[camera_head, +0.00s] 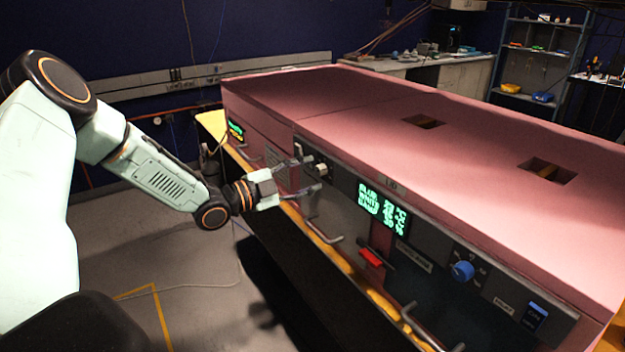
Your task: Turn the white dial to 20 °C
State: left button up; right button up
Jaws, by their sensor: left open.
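The white dial (321,169) is a small pale knob on the dark front panel of the pink foam enclosure (450,130), near the panel's left end. Its setting is too small to read. My left gripper (312,174) comes in from the left and is open. Its two fingers point at the panel, one above and one below the level of the dial. I cannot tell whether they touch it. A green display (383,208) is lit right of the dial. My right gripper is not in view.
A blue dial (462,271), a red switch (371,257) and a blue rocker switch (534,317) are on the same panel. Metal handles (322,234) stick out below. The floor (190,285) at the left is mostly clear. A workbench (430,72) and shelves stand behind.

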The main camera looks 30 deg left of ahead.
pick_arm(q)
jog(key=shift+x, duration=0.85)
jog(key=shift+d, duration=0.1)
jog(key=shift+r, duration=0.1)
grip_shut()
